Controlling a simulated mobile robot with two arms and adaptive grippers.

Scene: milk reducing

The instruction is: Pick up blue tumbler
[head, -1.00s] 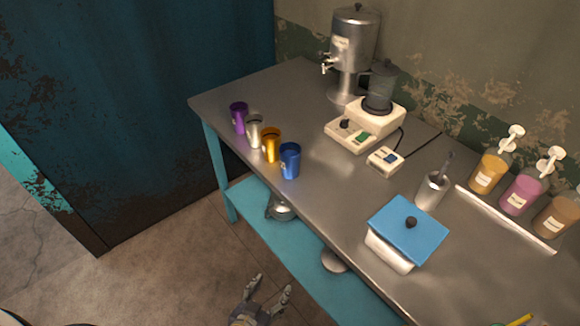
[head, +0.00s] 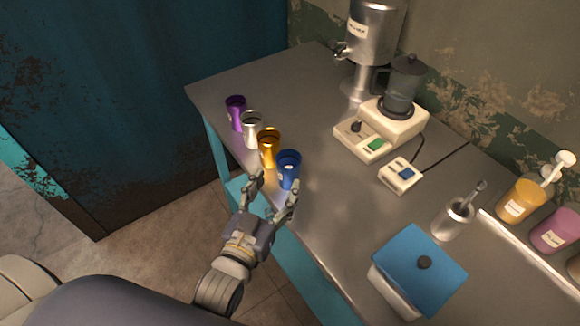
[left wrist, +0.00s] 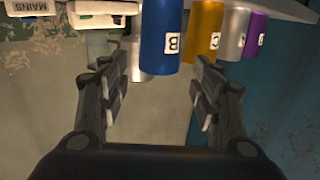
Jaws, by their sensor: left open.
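The blue tumbler (head: 288,172) stands upright near the table's front left edge, last in a row of tumblers. In the left wrist view the blue tumbler (left wrist: 163,35) hangs upside down in the picture and carries a white "B" label. My left gripper (head: 268,194) is open, its two fingers pointing at the blue tumbler from the front edge. In the left wrist view the gripper (left wrist: 160,88) has the tumbler ahead, between the lines of its fingers. In the head view the right finger overlaps the tumbler's lower part; I cannot tell whether they touch. My right gripper is not in view.
A gold tumbler (head: 268,149) stands close beside the blue one, then a silver (head: 252,130) and a purple tumbler (head: 236,113). A white appliance (head: 398,124), a metal urn (head: 374,35) and a blue-lidded box (head: 420,270) are farther right. The tabletop (head: 325,210) right of the tumblers is clear.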

